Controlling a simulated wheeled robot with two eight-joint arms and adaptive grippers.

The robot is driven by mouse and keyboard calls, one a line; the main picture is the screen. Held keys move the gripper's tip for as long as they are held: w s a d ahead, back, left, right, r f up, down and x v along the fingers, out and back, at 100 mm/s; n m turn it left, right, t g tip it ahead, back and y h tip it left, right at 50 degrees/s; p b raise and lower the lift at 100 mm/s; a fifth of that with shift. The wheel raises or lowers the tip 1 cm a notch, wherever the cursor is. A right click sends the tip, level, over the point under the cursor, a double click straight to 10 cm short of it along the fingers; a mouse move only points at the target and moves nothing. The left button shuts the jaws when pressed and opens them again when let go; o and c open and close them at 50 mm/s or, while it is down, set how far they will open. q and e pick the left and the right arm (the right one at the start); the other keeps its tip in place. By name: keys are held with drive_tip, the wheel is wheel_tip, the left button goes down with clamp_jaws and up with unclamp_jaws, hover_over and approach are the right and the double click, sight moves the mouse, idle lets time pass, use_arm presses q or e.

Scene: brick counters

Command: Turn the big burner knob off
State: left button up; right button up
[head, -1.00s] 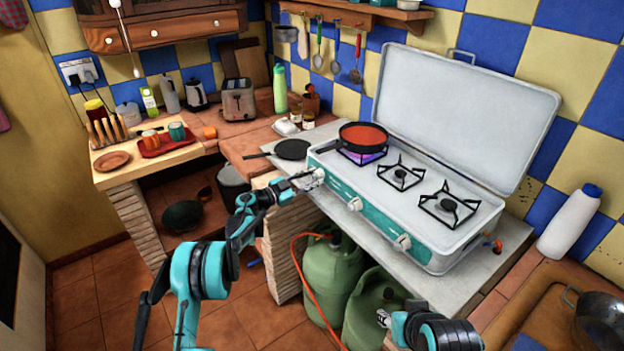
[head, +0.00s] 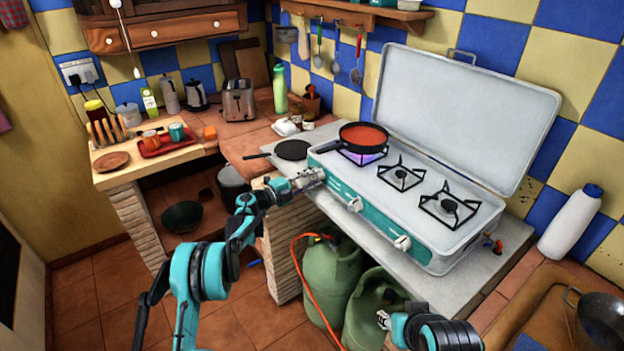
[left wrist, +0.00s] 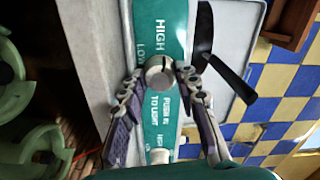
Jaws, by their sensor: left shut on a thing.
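The stove (head: 345,190) has a white top and a teal front with several pale knobs. The knob at its left end, the big burner knob (left wrist: 160,72), shows in the left wrist view between my fingers, by the words HIGH and LOW. My left gripper (head: 312,179) is shut on this knob and hides most of it in the head view. A black pan (head: 362,136) with red sauce stands on the left burner, with a violet-blue glow beneath it. My right gripper (head: 383,320) is at the bottom, away from the stove; its jaws are too small to read.
Two other knobs (head: 355,204) and (head: 402,243) sit along the stove front. A black flat pan (head: 292,150) lies left of the stove. Green gas bottles (head: 331,275) with an orange hose stand below. The raised lid (head: 465,110) closes off the back.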

use_arm(q)
drive_tip(key=m, duration=0.4)
drive_tip(key=shift+m, duration=0.4)
drive_tip(key=m, duration=0.3)
drive_tip(key=shift+m, duration=0.3)
drive_tip(key=m, duration=0.7)
drive_tip(key=o, duration=1.2)
drive_tip(key=shift+c, duration=0.2)
drive_tip(key=v, duration=1.2)
